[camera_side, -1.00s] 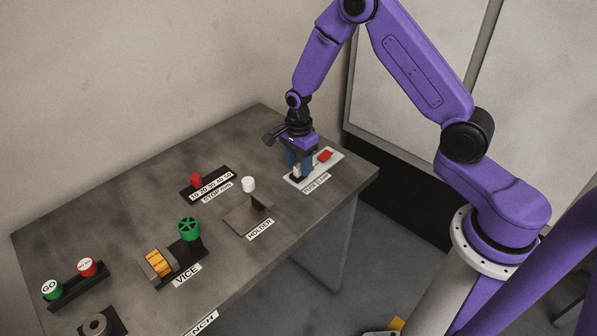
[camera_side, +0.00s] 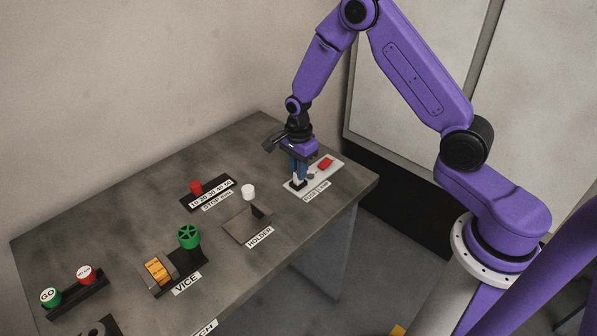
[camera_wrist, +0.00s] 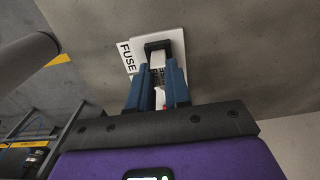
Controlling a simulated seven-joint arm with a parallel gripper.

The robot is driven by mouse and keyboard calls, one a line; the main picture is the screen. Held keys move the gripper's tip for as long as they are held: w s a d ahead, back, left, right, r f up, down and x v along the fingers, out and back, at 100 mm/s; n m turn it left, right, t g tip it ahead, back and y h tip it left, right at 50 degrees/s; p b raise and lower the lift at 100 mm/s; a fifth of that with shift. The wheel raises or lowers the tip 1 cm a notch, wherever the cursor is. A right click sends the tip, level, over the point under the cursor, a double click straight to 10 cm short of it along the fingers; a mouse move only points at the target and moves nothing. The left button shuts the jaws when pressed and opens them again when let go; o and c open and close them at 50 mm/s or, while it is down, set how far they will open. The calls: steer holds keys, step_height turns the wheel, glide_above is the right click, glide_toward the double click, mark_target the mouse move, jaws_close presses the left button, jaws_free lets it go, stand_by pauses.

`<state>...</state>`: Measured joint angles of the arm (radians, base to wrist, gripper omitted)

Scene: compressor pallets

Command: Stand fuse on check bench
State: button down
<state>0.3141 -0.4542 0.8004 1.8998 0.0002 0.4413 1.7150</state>
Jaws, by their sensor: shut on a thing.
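My gripper (camera_side: 299,172) points down over the fuse plate (camera_side: 337,161) at the far right of the table. In the wrist view its blue fingers (camera_wrist: 157,70) are shut on a small pale thing, which looks like the fuse (camera_wrist: 158,59). The fingers hide most of it. Its lower end is at a black socket (camera_wrist: 156,44) on the white plate; I cannot tell whether it is seated or clear. A partly cut-off sign (camera_side: 206,328) at the bottom edge ends in "CH".
Left of the gripper stand a white knob (camera_side: 248,191) by the holder (camera_side: 246,226), a red knob on a scale strip (camera_side: 196,187), a vice (camera_side: 158,270) with a green wheel (camera_side: 188,236), and green and red buttons (camera_side: 85,274). Bare table lies between them.

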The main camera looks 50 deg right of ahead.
step_height(320, 180, up, 2)
steer(key=shift+r, duration=0.2)
steer(key=s+r, duration=1)
steer(key=s, duration=0.4)
steer(key=w+f, duration=0.3)
steer(key=w, duration=0.5)
steer(key=w+f, duration=0.3)
steer(key=w, duration=0.6)
steer(key=w+d+f, duration=0.1)
steer(key=w+f, duration=0.3)
steer(key=w, duration=0.5)
steer(key=shift+w+f, duration=0.5)
steer(key=shift+f, duration=1.5)
steer(key=shift+f, duration=0.15)
